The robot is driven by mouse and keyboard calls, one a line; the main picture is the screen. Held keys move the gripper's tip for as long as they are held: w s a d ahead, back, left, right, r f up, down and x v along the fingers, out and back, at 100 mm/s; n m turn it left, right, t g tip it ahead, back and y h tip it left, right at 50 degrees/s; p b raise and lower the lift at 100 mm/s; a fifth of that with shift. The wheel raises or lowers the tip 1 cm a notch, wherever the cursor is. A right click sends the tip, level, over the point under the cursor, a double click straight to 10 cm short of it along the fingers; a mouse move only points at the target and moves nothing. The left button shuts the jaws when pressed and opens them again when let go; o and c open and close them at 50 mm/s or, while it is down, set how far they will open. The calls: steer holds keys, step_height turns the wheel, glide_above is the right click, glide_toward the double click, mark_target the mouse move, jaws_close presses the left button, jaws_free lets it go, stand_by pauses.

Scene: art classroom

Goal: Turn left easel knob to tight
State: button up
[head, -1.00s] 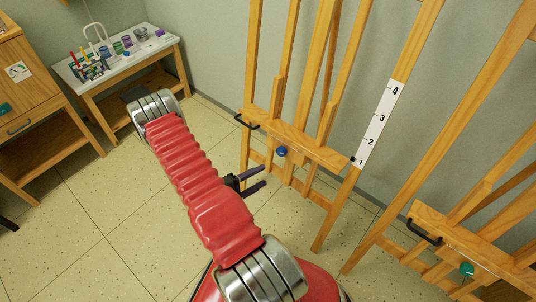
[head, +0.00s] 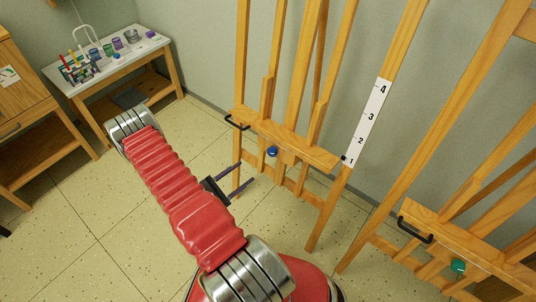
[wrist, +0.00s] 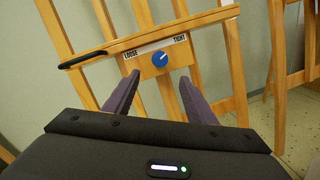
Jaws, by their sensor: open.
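The left easel's blue knob (head: 272,152) sits on the front of its wooden tray ledge (head: 300,138). In the wrist view the blue knob (wrist: 160,58) is below a white label strip (wrist: 153,46) reading LOOSE on the left and TIGHT on the right. A white mark on the knob points up and right, toward the TIGHT side. My gripper (wrist: 155,92) is open and empty, its two dark fingers apart, with the knob seen beyond and between the tips, not touched. In the head view my gripper (head: 246,175) is left of and below the knob.
A black handle (head: 237,122) sticks out at the ledge's left end. A numbered white scale (head: 369,122) is on the easel's right upright. A second easel with a green knob (head: 458,267) stands at right. A table (head: 150,48) with art supplies stands back left. Floor between is clear.

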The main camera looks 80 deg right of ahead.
mark_target(271, 154)
steer(key=shift+s+d, duration=0.1)
steer(key=shift+x, duration=6.8)
steer(key=shift+c, duration=0.4)
steer(key=c, duration=1)
steer(key=shift+o, duration=0.2)
steer(key=shift+f, duration=0.1)
